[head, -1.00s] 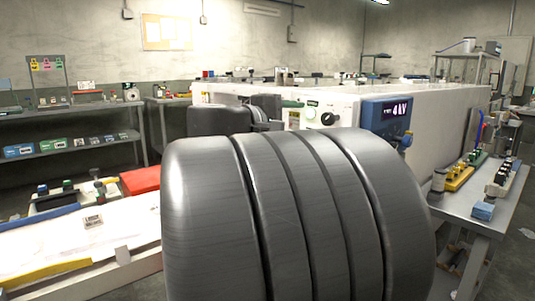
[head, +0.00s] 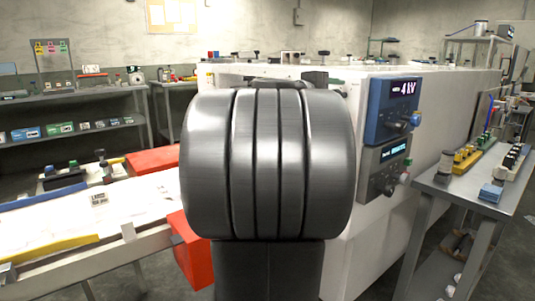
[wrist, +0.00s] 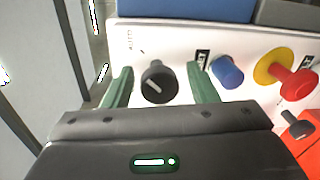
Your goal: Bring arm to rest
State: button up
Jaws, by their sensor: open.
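My gripper (wrist: 160,82) shows in the wrist view with its two green fingers spread apart and nothing held between them. A black knob with a white pointer line (wrist: 158,84) on a white panel (wrist: 150,40) appears between the fingers, with a gap on each side. Whether the fingertips reach past the knob's face, I cannot tell. In the head view, my thick dark grey ribbed arm (head: 268,165) stands upright in the middle and hides my gripper and that knob.
On the panel, a blue knob (wrist: 228,72) sits just right of the right finger, then a red button on a yellow ring (wrist: 292,80). The white machine (head: 435,105) carries a 4 kV display unit (head: 390,108). A bench (head: 120,215) stands left, a cart (head: 440,185) right.

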dwell(0.3)
jog(key=p+v, duration=0.2)
jog(key=v, duration=1.2)
jog(key=b+x, duration=0.2)
jog(key=x, duration=1.1)
jog(key=shift+w+d+f, duration=0.1)
jog(key=shift+w+d, duration=0.1)
jog(key=shift+d, duration=0.15)
jog(key=shift+w+d+r+p, duration=0.2)
jog(key=shift+r+p, duration=0.1)
jog(key=shift+p, duration=0.3)
jog(key=shift+s+a+n+p, duration=0.15)
jog(key=shift+n+p, duration=0.65)
jog(key=shift+p, duration=0.05)
jog(key=n+p, duration=0.3)
jog(key=p, duration=0.1)
jog(key=n+p, duration=0.2)
jog(key=p, duration=0.3)
jog(key=shift+n+g+h, duration=0.3)
jog(key=shift+n, duration=0.1)
jog(key=n+p, duration=0.6)
jog(key=p, duration=0.4)
jog(key=shift+h, duration=0.4)
jog(key=shift+f+n+p, duration=0.15)
jog(key=shift+n+p, duration=0.55)
jog(key=shift+p, duration=0.35)
jog(key=shift+f, duration=0.15)
